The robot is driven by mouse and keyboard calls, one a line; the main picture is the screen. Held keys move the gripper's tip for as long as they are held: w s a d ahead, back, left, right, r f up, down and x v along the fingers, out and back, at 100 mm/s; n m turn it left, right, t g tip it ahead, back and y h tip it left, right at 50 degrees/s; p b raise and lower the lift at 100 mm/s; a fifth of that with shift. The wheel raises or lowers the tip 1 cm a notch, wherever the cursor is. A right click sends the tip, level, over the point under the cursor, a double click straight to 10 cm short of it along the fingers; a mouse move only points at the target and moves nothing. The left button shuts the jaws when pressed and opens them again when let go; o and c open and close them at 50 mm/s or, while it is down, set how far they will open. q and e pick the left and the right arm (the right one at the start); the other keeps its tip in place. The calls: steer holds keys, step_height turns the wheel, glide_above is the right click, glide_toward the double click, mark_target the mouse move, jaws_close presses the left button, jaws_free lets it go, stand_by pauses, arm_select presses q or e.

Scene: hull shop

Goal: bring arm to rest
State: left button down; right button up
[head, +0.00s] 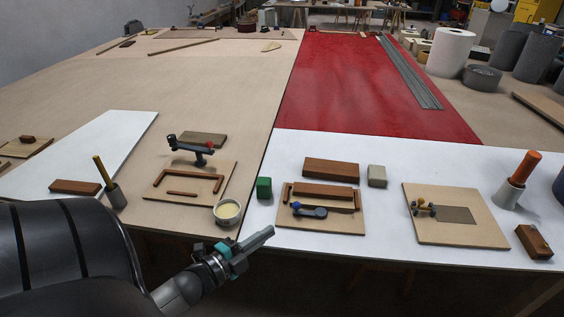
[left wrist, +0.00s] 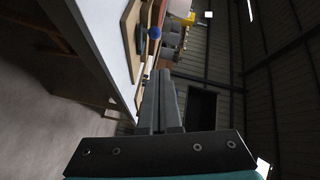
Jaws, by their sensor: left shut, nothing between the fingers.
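My left gripper (head: 268,232) is in the head view, in front of the table's near edge, with its arm coming in from the lower left. Its fingers are shut with nothing between them. They point right, toward the white board's front edge. In the left wrist view the shut fingers (left wrist: 161,95) show side by side beside the table edge, apart from the things on it. My right gripper is not in either view.
Near the fingers are a cup of pale filling (head: 228,212), a fixture board (head: 345,222) with a blue-knobbed clamp (head: 308,211), and a green block (head: 264,187). A wooden board (head: 458,236) lies right. Dark floor is free in front of the table.

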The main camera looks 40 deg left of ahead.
arm_select(q)
steer(key=shift+s, duration=0.2)
steer(key=s+d+f+n+g+y, duration=0.1)
steer(key=s+d+f+n+g, duration=0.15)
steer(key=f, duration=0.45)
steer(key=s+d+f+n+g, duration=0.1)
steer(key=s+f+n+g, duration=0.2)
steer(key=f, duration=0.5)
steer(key=s+d+f+n+g+y, duration=0.1)
steer(key=s+d+f+n+g, duration=0.1)
steer(key=s+f, duration=0.35)
steer(key=s+d+f+n+g, duration=0.2)
steer(key=s+d+f+g, duration=0.2)
steer(key=s, duration=0.5)
steer(key=s+d+f+n+g+h, duration=0.1)
steer(key=s+d+f+n+g, duration=0.2)
steer(key=s+d+f, duration=0.4)
step_height(320, 180, down, 4)
steer(key=s+g, duration=0.1)
steer(key=s, duration=0.1)
steer(key=shift+s+d+r, duration=0.2)
steer(key=shift+s+d, duration=0.1)
steer(key=shift+d, duration=0.05)
steer(key=shift+g, duration=0.25)
